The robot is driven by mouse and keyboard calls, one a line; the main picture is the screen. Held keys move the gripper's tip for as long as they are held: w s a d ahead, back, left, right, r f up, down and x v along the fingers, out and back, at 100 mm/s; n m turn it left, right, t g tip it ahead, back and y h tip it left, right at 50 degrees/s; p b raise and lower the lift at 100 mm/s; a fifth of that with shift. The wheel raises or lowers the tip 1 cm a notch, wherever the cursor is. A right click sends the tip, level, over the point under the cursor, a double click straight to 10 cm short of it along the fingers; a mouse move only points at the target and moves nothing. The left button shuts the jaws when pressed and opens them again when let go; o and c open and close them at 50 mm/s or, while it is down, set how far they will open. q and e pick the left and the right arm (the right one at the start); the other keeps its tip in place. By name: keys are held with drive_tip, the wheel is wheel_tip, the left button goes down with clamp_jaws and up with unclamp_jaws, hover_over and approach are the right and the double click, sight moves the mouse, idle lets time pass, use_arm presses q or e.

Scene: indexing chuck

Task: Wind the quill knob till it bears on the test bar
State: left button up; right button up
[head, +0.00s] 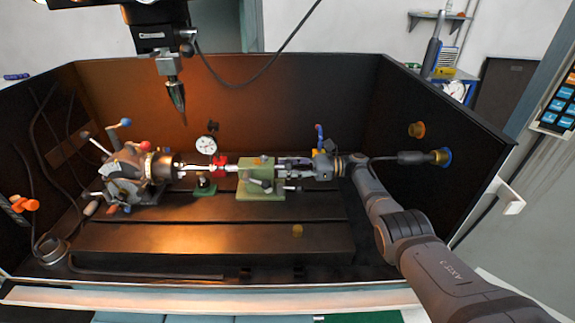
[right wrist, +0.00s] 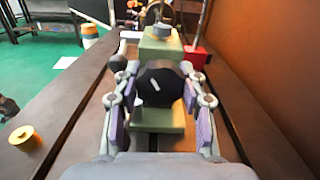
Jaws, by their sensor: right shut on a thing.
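The quill knob (right wrist: 158,86), dark and round with a pale mark on its face, sits at the near end of the green tailstock (head: 257,180). My right gripper (head: 290,168) reaches in from the right and is shut on the knob. In the right wrist view its purple finger pads (right wrist: 157,98) stand at both sides of the knob. The thin, bright test bar (head: 232,168) runs level from the chuck (head: 160,167) at left toward the tailstock. The quill's tip is too small to tell whether it touches the bar. My left gripper is not in view.
A dial gauge (head: 206,145) stands close to the bar, with a red part (head: 218,163) beside it. A pointed tool (head: 176,98) hangs above the chuck. Dark walls (head: 290,100) enclose the bed. The front of the bed (head: 200,240) is mostly clear.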

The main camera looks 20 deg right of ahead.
sight(288, 161)
drive_tip(key=m+p, duration=0.1)
drive_tip(key=m, duration=0.4)
drive_tip(key=shift+m, duration=0.4)
idle(1.4)
drive_tip(key=o, duration=1.2)
drive_tip(key=shift+c, duration=0.2)
wheel_tip(288, 161, up, 10)
